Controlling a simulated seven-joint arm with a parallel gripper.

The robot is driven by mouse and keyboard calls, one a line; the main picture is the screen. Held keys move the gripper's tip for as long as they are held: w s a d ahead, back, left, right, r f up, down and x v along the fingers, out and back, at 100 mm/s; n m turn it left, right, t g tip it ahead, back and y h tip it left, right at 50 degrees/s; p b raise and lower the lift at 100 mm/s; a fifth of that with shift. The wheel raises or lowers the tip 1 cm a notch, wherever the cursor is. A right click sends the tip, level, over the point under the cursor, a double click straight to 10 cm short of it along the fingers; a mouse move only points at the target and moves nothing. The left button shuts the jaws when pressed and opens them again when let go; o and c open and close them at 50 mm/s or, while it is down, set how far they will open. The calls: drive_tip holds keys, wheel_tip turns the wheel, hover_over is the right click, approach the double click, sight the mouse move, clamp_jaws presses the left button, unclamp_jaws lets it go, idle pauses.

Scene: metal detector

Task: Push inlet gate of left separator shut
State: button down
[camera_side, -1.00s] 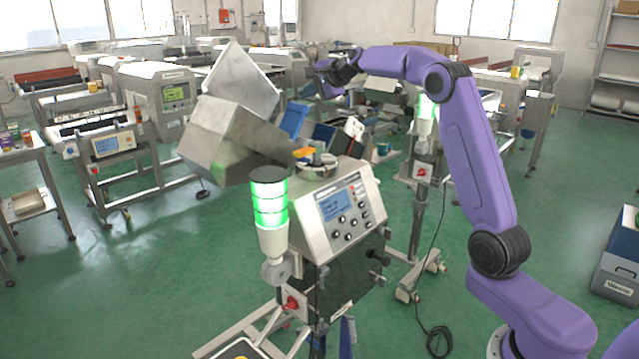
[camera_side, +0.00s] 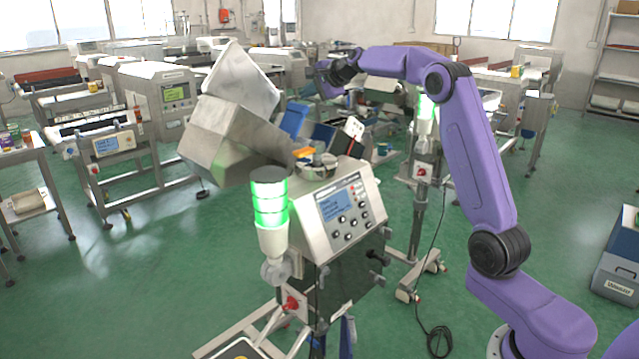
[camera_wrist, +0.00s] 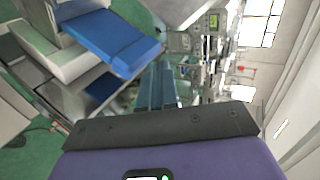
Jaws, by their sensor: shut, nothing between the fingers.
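Two separators with lit green lamps show in the side view. The one further left is the near separator (camera_side: 330,225), with a large tilted grey steel hopper (camera_side: 225,130) on top. A small orange part (camera_side: 304,152) sits at its top beside the hopper; I cannot tell whether it belongs to the inlet gate. I cannot make out the gate's position. My gripper (camera_side: 326,82) is up behind and right of the hopper, apart from it in the picture. In the wrist view its blue-grey fingers (camera_wrist: 158,72) lie together, shut, with nothing held.
The other separator (camera_side: 424,150) stands behind, partly hidden by my arm. Blue trays (camera_side: 295,120) lie behind the hopper; a blue tray (camera_wrist: 110,38) is also at upper left in the wrist view. A cable (camera_side: 436,335) lies on the open green floor.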

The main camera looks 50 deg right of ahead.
sight(305, 113)
drive_tip(key=shift+f, duration=0.15)
drive_tip(key=shift+f, duration=1.4)
drive_tip(key=shift+a+f, duration=1)
drive_tip(key=shift+f, duration=0.3)
drive_tip(key=shift+r, duration=3.6)
